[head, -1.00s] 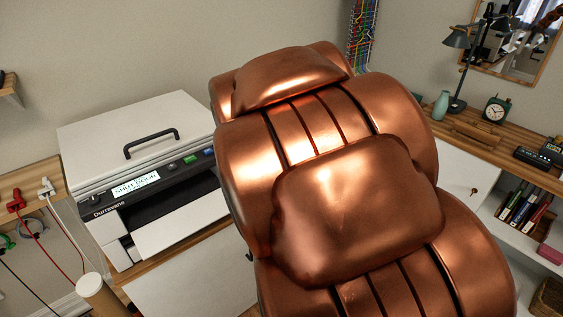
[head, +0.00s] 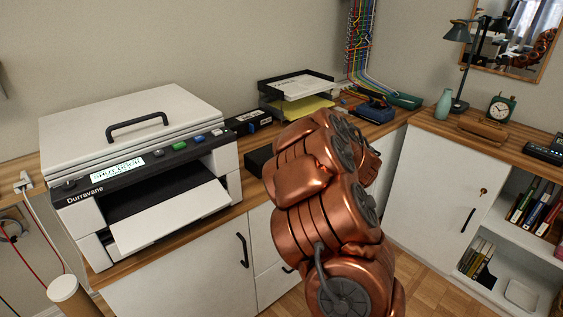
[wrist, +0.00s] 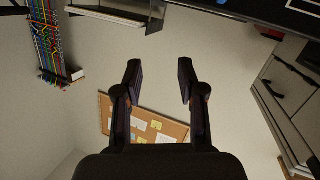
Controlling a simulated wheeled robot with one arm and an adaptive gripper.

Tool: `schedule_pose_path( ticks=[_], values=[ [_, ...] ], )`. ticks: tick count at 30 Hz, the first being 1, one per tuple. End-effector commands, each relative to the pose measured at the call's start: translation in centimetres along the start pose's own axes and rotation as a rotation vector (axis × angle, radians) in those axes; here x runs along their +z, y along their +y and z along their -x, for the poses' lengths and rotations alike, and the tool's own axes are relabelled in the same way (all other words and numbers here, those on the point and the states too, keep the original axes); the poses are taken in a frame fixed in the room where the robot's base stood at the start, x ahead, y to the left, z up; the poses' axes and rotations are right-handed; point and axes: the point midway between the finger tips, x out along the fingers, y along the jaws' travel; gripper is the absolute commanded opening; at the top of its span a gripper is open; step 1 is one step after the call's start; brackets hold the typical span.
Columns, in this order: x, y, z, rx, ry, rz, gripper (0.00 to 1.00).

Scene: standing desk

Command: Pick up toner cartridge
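I cannot clearly make out a toner cartridge. A dark box-like shape (head: 260,161) shows at the right of the printer, partly behind my copper arm; I cannot tell whether it is the cartridge. Small black boxes with pale labels (head: 248,122) lie behind it on the wooden top. In the wrist view my gripper (wrist: 159,82) is open, its two dark fingers apart with only wall between them. In the head view the gripper cannot be made out.
A white printer (head: 140,128) with its front tray out stands on the left. A paper tray (head: 296,92) stands at the back. A desk lamp (head: 458,65), vase (head: 443,104) and clock (head: 500,109) are on the right. A corkboard (wrist: 150,122) shows in the wrist view.

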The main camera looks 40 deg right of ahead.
Motion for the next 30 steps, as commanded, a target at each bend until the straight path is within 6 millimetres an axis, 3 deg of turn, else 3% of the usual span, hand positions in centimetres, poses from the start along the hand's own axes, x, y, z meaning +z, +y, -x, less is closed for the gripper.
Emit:
schedule_pose_path(
  ticks=[1,3,10,16,30],
  values=[
    [2.3,-0.2,0.0,-0.041,0.024,-0.025,0.4],
    [4.1,-0.8,0.1,-0.105,0.061,-0.061,0.4],
    [7.4,-2.8,1.4,-0.268,0.166,-0.171,0.4],
    [7.9,-3.6,1.8,-0.322,0.201,-0.208,0.4],
    [7.2,-5.2,-1.7,-0.324,0.202,-0.208,0.4]
  ],
)
